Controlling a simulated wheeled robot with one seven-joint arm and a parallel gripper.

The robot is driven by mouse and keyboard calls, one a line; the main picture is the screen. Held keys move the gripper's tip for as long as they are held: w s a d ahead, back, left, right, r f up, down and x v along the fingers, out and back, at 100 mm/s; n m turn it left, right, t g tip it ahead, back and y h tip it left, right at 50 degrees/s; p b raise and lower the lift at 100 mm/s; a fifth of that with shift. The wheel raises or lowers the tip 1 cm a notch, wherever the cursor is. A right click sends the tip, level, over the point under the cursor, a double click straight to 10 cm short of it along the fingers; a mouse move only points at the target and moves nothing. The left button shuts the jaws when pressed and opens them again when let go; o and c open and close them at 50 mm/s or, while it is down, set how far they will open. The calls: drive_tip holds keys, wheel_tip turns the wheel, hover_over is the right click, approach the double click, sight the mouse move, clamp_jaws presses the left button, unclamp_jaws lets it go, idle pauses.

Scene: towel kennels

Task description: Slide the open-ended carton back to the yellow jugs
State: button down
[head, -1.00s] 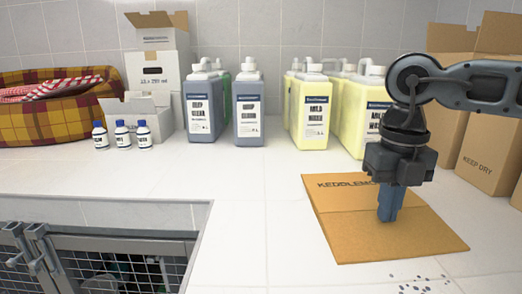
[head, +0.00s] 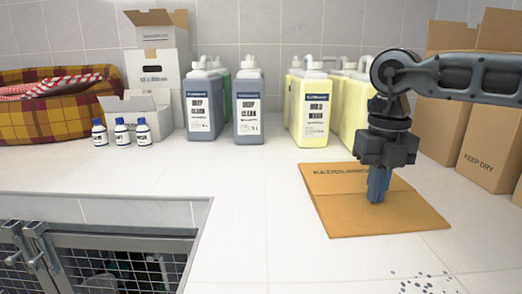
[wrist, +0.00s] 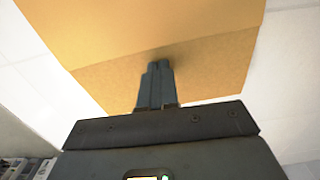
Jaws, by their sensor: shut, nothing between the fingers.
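The carton (head: 400,217) lies flat and low on the white counter, orange-brown, with dark printing along its far left part. It also fills the upper part of the wrist view (wrist: 110,35). My gripper (head: 377,198) points straight down at the carton's middle, its blue fingers shut with nothing between them. The fingertips (wrist: 157,68) appear to touch the carton's top face. The yellow jugs (head: 312,110) stand behind the carton near the back wall, white-capped and labelled. My arm hides part of the right-hand jugs. A strip of bare counter separates carton and jugs.
Blue-grey jugs (head: 248,105) stand left of the yellow ones. Tall brown cartons (head: 490,145) stand at the right. Small dark bits (head: 422,284) lie scattered in front. A wire cage (head: 110,265) sits below the counter's front edge.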

drive_tip(key=shift+w, duration=1.95)
wheel_tip(320, 180, up, 8)
drive_tip(key=p, duration=0.5)
